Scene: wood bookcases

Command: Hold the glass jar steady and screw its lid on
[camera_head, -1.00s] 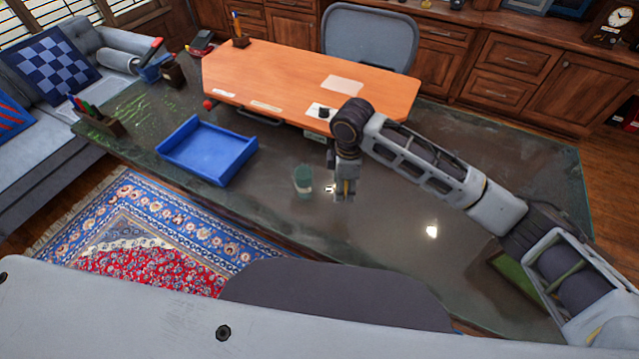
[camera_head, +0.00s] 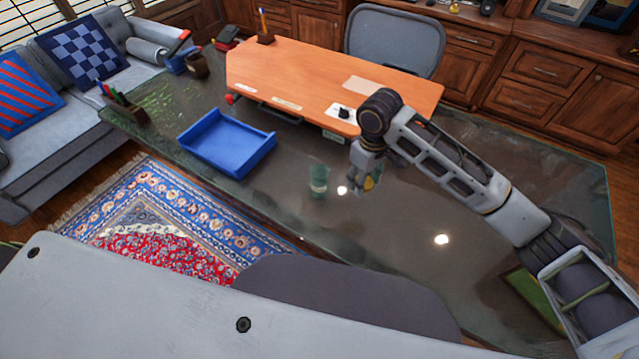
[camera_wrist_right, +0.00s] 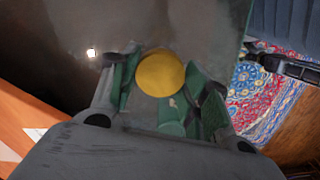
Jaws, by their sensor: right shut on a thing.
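The greenish glass jar (camera_head: 319,179) stands upright on the dark glossy tabletop (camera_head: 290,205), with a pale band around its lower part. My right gripper (camera_head: 367,184) is just right of the jar, apart from it, and shut on a round yellow lid (camera_wrist_right: 160,73). The lid is between the fingers in the wrist view and shows as a small yellow patch in the head view (camera_head: 370,182). My left gripper is out of the head view; a dark, gripper-like part (camera_wrist_right: 283,66) at the wrist view's right edge may be it, its opening unclear.
A blue tray (camera_head: 228,143) lies left of the jar. An orange desk board (camera_head: 330,85) with small items is behind. A pen holder (camera_head: 127,107) stands at the left end. The tabletop's front edge is near the jar; open surface surrounds it.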

